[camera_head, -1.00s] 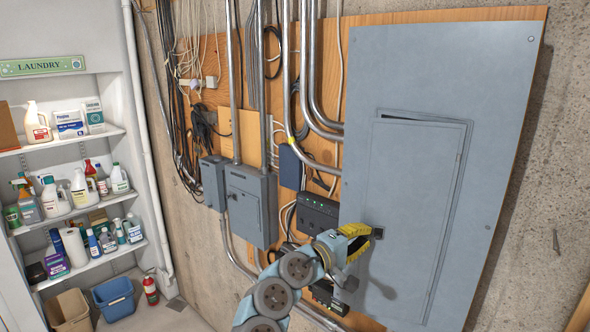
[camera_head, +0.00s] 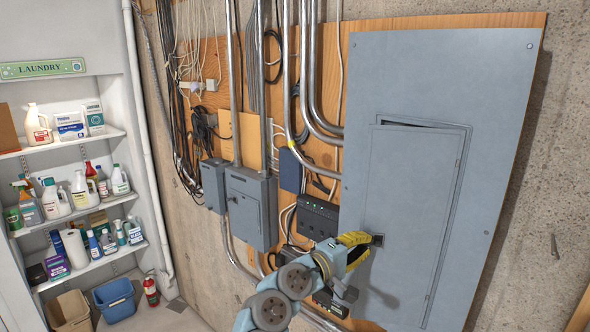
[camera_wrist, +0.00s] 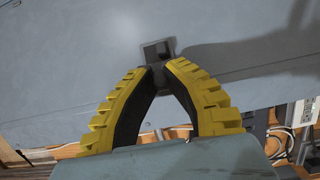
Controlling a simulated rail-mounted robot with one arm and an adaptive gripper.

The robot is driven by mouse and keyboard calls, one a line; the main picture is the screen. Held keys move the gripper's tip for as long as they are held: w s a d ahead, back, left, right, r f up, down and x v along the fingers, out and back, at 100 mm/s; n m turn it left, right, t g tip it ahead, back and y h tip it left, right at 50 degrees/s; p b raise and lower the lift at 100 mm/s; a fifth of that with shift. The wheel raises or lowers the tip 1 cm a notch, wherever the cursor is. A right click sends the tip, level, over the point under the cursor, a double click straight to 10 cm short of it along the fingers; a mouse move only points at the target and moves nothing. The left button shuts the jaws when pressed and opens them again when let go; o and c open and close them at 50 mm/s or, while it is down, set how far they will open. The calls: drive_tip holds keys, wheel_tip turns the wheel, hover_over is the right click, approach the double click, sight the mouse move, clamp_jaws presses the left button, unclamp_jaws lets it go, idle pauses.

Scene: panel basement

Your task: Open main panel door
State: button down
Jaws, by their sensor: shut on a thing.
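The main panel door (camera_head: 410,205) is a grey metal door set in a large grey panel cover (camera_head: 500,90) on the wall. A dark gap shows along its top edge. Its small dark latch (camera_head: 377,240) is at the lower left edge of the door and also shows in the wrist view (camera_wrist: 157,52). My gripper (camera_head: 370,241), with yellow ribbed fingers, is at the latch. In the wrist view the fingertips (camera_wrist: 162,66) are shut on the latch, one on each side. The fingers partly hide the latch in the head view.
Grey conduits (camera_head: 312,80) and a smaller grey box (camera_head: 250,207) are left of the panel. A black device with green lights (camera_head: 317,217) is close to my gripper. Shelves with bottles (camera_head: 75,200) stand far left. Bare concrete wall (camera_head: 550,170) is to the right.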

drive_tip(key=shift+s, duration=0.15)
drive_tip(key=shift+s+r+p, duration=0.1)
drive_tip(key=shift+s+p, duration=0.3)
drive_tip(key=shift+s, duration=0.3)
drive_tip(key=shift+s+p, duration=0.2)
drive_tip(key=shift+p, duration=0.2)
drive_tip(key=shift+s+p, duration=0.35)
drive_tip(key=shift+s, duration=0.25)
drive_tip(key=c, duration=1.2)
unclamp_jaws()
drive_tip(key=shift+o, duration=0.2)
